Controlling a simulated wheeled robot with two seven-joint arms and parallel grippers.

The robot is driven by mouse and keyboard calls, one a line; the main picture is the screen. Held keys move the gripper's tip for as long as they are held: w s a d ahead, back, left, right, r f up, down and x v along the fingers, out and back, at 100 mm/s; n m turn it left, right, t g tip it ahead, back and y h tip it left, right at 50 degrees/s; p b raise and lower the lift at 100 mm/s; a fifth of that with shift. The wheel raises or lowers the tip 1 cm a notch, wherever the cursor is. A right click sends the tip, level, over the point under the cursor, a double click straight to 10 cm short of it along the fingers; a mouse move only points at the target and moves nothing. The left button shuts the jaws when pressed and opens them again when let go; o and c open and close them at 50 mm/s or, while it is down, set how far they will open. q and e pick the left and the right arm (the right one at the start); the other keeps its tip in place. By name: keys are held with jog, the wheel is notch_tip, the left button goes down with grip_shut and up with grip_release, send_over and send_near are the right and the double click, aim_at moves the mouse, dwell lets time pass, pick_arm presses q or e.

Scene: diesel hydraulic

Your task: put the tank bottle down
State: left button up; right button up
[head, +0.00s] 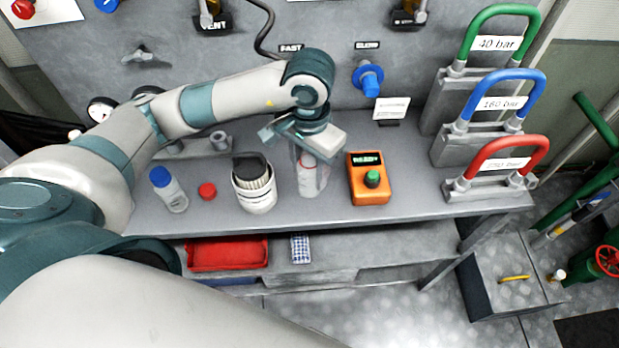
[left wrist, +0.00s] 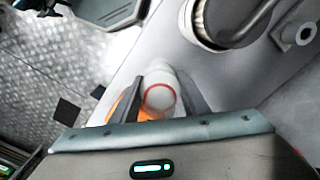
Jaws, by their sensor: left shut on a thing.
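My left gripper (head: 308,150) reaches over the bench and is shut on a pale bottle (head: 313,178), which I take to be the tank bottle. The bottle is upright with red marks on its side. In the left wrist view the bottle (left wrist: 160,98) sits between the two fingers and shows a red ring. Its base is at or close above the bench top (head: 420,201); I cannot tell whether it touches. My right gripper is not in view.
Left of the held bottle stand a white tub (head: 254,192), a loose red cap (head: 207,190) and a blue-capped bottle (head: 172,195). An orange device (head: 368,190) with a green button stands close on the right. Coloured handles (head: 505,150) on grey blocks are farther right.

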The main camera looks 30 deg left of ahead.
aim_at(309, 181)
pick_arm(q)
jog(key=shift+f+p, duration=1.1)
jog(key=shift+f, duration=0.9)
jog(key=shift+f+b, duration=0.2)
jog(key=shift+b, duration=0.15)
jog(key=o, duration=1.1)
jog(key=shift+r, duration=0.15)
